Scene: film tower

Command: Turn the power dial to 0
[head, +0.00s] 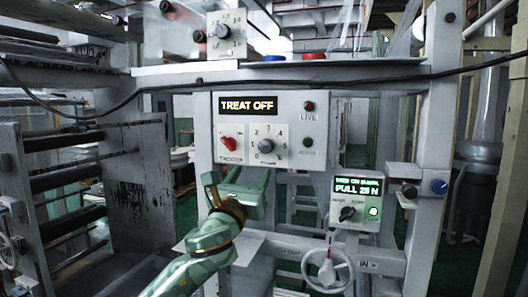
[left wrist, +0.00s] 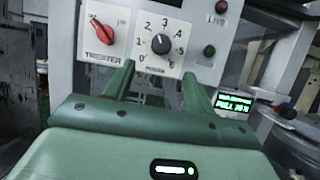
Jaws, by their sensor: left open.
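The power dial (head: 266,146) is a dark grey round knob on a white plate with numbers around it, on the front of a light grey panel (head: 287,104). It also shows in the left wrist view (left wrist: 161,44), above "POWER" lettering; I cannot tell for certain which number it points to. My left gripper (head: 243,174) is open and empty, just below the dial plate. In the left wrist view its two green fingers (left wrist: 157,78) stand apart below the dial, not around it. My right gripper is not in view.
A red treater switch (head: 229,143) sits left of the dial. A sign (head: 248,105) above reads "TREAT OFF". Dark and green buttons are at the right. A box with a green display (head: 358,187) and a white handwheel (head: 327,270) are lower right. A cable crosses above.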

